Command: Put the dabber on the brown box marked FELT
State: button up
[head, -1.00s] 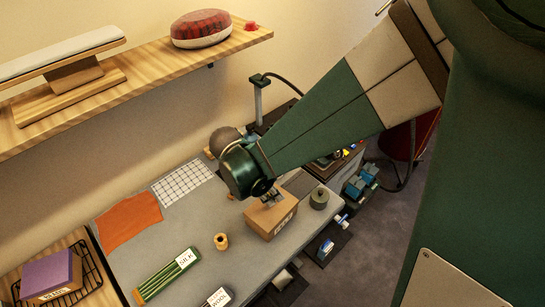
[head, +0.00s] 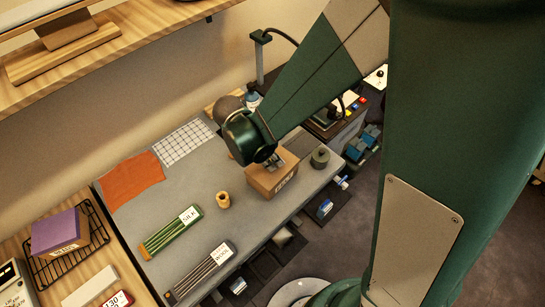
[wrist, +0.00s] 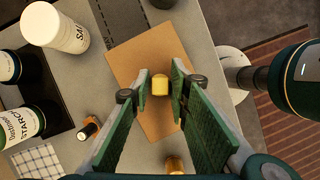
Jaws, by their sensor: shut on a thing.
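The brown box (head: 262,184) stands on the grey table, with a pale label on its front that is too small to read surely. My gripper (head: 273,163) is right above the box top. In the wrist view my gripper (wrist: 160,88) is shut on a small yellow block-like piece, apparently the dabber (wrist: 160,83), held between the fingertips. The box top (wrist: 150,50) shows behind it. I cannot tell whether the dabber touches the box. In the head view the dabber is hidden by the gripper.
A dark green round thing (head: 320,157) stands right of the box. A yellow spool (head: 223,200) and the SILK (head: 170,232) and WOOL (head: 199,274) packs lie left and in front. A white SALT tub (wrist: 55,28) and a STARCH bottle (wrist: 25,125) stand close by.

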jog(key=o, duration=0.8)
jog(key=shift+r, duration=0.1)
jog(key=shift+p+v, duration=0.3)
jog(key=shift+v, duration=5.7)
jog(key=shift+s+d+r+m+t+y, duration=0.85)
jog(key=shift+d+r+m, duration=1.5)
jog(key=shift+d+m, duration=1.85)
jog(key=shift+s+d+r+m+t+y, duration=0.5)
jog(key=shift+s+d+r+m+t, duration=0.7)
jog(key=shift+d+r+m, duration=2.75)
jog(key=shift+s+d+r+m+t+y, duration=0.7)
jog(key=shift+s+d+m, duration=0.65)
jog(key=shift+d+m, duration=3.05)
